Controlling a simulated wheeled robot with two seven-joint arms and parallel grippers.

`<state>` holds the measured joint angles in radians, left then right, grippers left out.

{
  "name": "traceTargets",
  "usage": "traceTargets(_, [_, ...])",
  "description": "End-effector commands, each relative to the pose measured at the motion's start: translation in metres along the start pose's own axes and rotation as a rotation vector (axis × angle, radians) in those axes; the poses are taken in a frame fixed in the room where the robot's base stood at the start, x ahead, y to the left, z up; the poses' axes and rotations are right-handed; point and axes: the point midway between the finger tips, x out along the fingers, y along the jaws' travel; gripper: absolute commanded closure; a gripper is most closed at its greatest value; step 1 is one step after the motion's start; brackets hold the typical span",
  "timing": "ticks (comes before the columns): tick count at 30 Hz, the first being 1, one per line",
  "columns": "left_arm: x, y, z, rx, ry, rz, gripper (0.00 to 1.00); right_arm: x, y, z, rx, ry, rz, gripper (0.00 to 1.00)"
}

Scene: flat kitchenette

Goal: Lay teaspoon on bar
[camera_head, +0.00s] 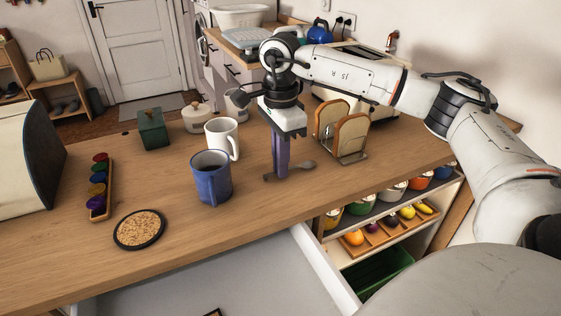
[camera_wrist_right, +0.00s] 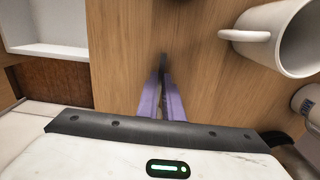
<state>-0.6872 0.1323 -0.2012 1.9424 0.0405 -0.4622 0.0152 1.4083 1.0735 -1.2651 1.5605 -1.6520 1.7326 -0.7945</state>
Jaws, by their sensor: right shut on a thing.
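The teaspoon (camera_head: 307,166) is at the near right part of the wooden bar top (camera_head: 165,182), its bowl pointing right. My right gripper (camera_head: 280,172) points straight down with its purple fingers shut on the teaspoon's handle. The spoon is at or just above the bar surface; I cannot tell whether it touches. In the right wrist view the fingers (camera_wrist_right: 163,75) are close together over the wood, and the spoon is not clear there. My left gripper is not in view.
A blue mug (camera_head: 210,180) and a white mug (camera_head: 223,137) stand left of my right gripper. A toast rack (camera_head: 350,155) with bread is to the right. A cork coaster (camera_head: 140,229) lies at front left. An open drawer (camera_head: 230,275) is below the front edge.

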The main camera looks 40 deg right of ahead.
Motion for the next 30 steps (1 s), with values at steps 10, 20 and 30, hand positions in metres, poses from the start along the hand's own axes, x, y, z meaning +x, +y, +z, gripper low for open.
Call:
traceTargets(10, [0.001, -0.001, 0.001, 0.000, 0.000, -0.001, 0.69, 0.003, 0.000, 0.000, 0.000, 0.000, 0.000, 0.75])
traceTargets(20, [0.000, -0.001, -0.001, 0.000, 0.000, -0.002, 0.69, -0.011, -0.001, 0.001, 0.000, -0.002, -0.003, 0.75])
traceTargets(30, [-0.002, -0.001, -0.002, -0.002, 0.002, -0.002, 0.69, -0.082, -0.001, 0.001, -0.001, -0.002, -0.003, 0.75])
